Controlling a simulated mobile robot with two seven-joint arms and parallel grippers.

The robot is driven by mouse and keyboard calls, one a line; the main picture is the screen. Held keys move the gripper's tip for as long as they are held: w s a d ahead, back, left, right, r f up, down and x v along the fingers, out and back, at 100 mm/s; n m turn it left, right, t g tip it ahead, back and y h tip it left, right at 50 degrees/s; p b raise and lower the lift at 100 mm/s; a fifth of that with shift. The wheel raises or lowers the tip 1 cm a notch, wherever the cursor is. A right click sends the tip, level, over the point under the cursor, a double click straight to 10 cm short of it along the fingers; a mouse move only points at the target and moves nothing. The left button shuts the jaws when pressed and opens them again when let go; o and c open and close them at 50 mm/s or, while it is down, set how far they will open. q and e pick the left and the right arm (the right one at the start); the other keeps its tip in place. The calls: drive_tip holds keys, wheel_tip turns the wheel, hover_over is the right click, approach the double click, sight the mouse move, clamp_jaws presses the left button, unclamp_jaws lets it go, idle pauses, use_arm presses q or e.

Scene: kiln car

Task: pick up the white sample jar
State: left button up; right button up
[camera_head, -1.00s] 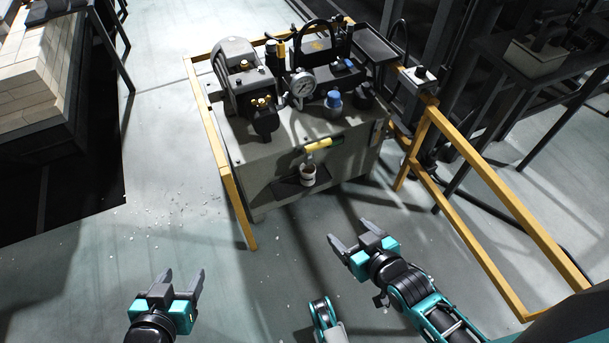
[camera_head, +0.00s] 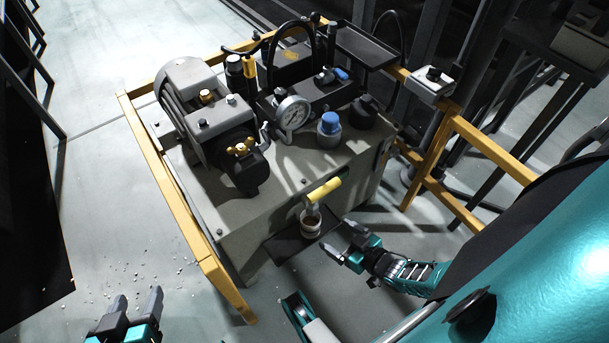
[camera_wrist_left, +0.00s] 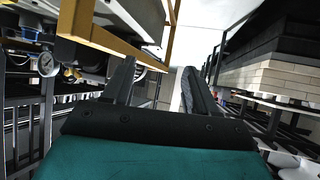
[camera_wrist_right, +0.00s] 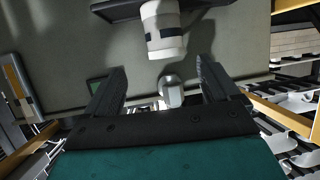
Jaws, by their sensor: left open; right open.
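The white sample jar (camera_head: 311,227) stands upright on a small dark shelf (camera_head: 286,248) on the front of the grey machine cabinet, below a tap with a yellow handle (camera_head: 323,190). It looks brown inside. My right gripper (camera_head: 338,238) is open and empty, close to the jar at its right. In the right wrist view the jar (camera_wrist_right: 163,38), with a dark band, appears upside down beyond the open fingers, not between them; the metal tap end (camera_wrist_right: 171,92) shows nearer the fingers. My left gripper (camera_head: 136,300) is open and empty, low at the left over the floor.
A yellow rail (camera_head: 185,215) runs along the cabinet's left side, and another (camera_head: 490,150) stands at the right. The cabinet top carries a motor (camera_head: 205,110), a pressure gauge (camera_head: 292,112) and a blue-capped fitting (camera_head: 329,125). Floor at left is open, with scattered pale bits.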

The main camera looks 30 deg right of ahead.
sight(318, 225)
drive_tip(key=b+x, duration=0.2)
drive_tip(key=x, duration=0.3)
drive_tip(key=shift+s+f, duration=0.15)
drive_tip(key=shift+f, duration=0.05)
drive_tip(key=shift+w+a+f, duration=0.1)
drive_tip(key=shift+w+a, duration=0.05)
drive_tip(key=shift+w, duration=0.35)
drive_tip(key=b+x, duration=0.2)
drive_tip(key=x, duration=0.1)
drive_tip(key=b+x, duration=0.1)
drive_tip(key=shift+w+a+f, duration=0.1)
drive_tip(key=shift+w+a, duration=0.15)
drive_tip(key=shift+a, duration=0.15)
drive_tip(key=shift+w, duration=0.3)
drive_tip(key=c, duration=1.1)
use_arm(q)
drive_tip(key=d+f, duration=0.1)
drive_tip(key=f, duration=0.2)
drive_tip(key=shift+d, duration=0.4)
use_arm(e)
drive_tip(key=shift+c, duration=1)
